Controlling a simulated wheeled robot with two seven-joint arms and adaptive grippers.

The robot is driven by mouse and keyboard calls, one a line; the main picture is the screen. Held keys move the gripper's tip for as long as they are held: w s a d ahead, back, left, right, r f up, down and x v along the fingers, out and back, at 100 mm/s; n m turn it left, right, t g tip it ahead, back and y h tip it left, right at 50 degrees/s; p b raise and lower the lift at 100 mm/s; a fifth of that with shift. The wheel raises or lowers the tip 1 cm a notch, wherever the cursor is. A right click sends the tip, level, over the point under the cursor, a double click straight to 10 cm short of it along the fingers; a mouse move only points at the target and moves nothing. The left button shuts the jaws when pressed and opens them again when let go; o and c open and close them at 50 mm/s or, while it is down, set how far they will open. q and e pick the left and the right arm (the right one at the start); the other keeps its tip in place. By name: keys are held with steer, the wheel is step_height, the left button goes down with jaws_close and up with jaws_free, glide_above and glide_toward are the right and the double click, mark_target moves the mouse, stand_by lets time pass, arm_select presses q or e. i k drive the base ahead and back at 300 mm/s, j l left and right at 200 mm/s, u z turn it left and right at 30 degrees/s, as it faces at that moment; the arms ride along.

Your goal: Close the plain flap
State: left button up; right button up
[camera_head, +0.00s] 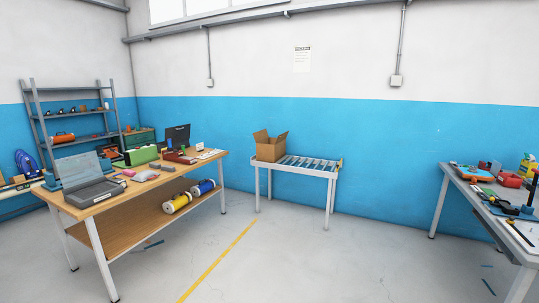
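An open cardboard box (269,151) stands on the left end of a roller table (307,169) against the blue wall. Its flaps stick up: one on the left side (261,136) and one on the right side (281,138). The box is small and far off, so I cannot tell which flap is plain. Neither of my grippers is in view.
A wooden workbench (150,183) with a laptop (84,189) and tools stands at the left. Another table (485,205) with tools stands at the right. The grey floor (300,255) between them is clear, with a yellow line (217,262).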

mark_target(261, 136)
steer(key=i+j+u, duration=0.25)
steer(key=i, duration=0.55)
steer(key=i+u, duration=0.25)
steer(key=i, duration=1.6)
steer(key=i+z, duration=0.2)
steer(key=i, duration=0.3)
steer(key=i+j+z, duration=0.2)
steer(key=i, duration=0.3)
steer(key=i+j+z, duration=0.25)
steer(key=i+z, duration=0.2)
steer(key=i+j+z, duration=0.75)
steer(key=j, duration=0.25)
steer(key=i+j+z, duration=0.15)
steer(key=i+j, duration=0.1)
steer(key=j, duration=0.1)
